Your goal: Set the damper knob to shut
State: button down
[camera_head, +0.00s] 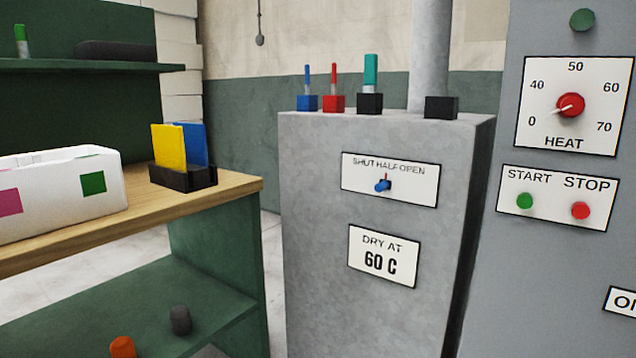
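The damper knob (382,186) is small and blue. It sits on a white plate (420,191) marked SHUT, HALF and OPEN, on the front of a grey metal cabinet (310,210). A thin red mark rises from the knob and points nearly straight up, towards HALF. Nothing touches the knob or covers it. My gripper is not in view.
A DRY AT 60 C sign (383,256) is below the knob. To the right, a grey panel carries a red heat knob (570,104), a green start button (525,201) and a red stop button (580,210). A wooden bench (236,184) stands left.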

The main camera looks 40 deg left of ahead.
aim_at(384, 184)
jog(key=u, duration=1.45)
